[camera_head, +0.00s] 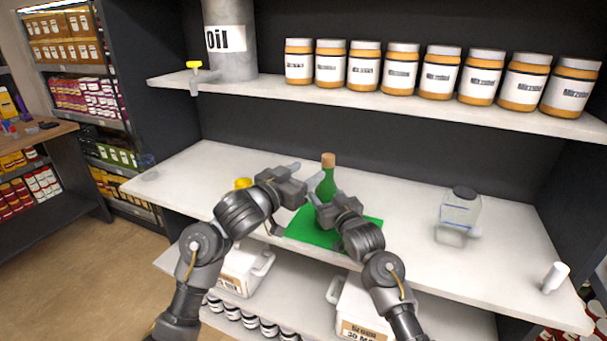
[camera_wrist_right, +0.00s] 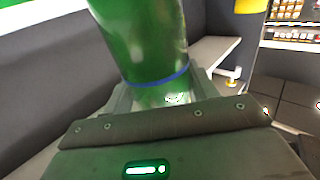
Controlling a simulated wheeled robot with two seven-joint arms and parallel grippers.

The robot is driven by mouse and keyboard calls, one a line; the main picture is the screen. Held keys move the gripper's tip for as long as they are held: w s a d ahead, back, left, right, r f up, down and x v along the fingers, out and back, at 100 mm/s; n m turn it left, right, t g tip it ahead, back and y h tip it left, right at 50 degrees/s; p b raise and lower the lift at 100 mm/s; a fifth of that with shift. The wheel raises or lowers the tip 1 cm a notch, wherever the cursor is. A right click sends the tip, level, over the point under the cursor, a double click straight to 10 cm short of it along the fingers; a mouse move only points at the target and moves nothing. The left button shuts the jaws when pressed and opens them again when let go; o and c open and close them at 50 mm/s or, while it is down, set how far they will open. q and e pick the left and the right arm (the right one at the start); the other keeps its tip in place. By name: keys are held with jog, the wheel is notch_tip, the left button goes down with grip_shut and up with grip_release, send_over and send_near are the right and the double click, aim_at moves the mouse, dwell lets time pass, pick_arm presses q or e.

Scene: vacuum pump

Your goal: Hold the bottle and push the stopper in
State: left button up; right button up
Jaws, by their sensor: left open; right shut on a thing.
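The green bottle (camera_head: 328,185) stands upright on the green mat (camera_head: 309,231) on the white shelf. A tan cork stopper (camera_head: 328,159) sits in its mouth at the top. My right gripper (camera_head: 318,198) is shut on the bottle's lower body. In the right wrist view the green bottle (camera_wrist_right: 145,40) lies between the fingers, with a blue band around it. My left gripper (camera_head: 302,177) is open and empty, just left of the bottle and lower than the stopper. My arms hide part of the mat and the bottle's base.
A clear jar with a black lid (camera_head: 460,212) stands to the right, and a small white cylinder (camera_head: 555,277) is farther right. A yellow-topped item (camera_head: 243,183) is partly hidden behind my left arm. The upper shelf (camera_head: 400,103) holds several labelled jars and an oil tank (camera_head: 230,50).

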dwell(0.4)
jog(key=o, duration=1.2)
jog(key=shift+o, duration=0.2)
jog(key=shift+s, duration=0.1)
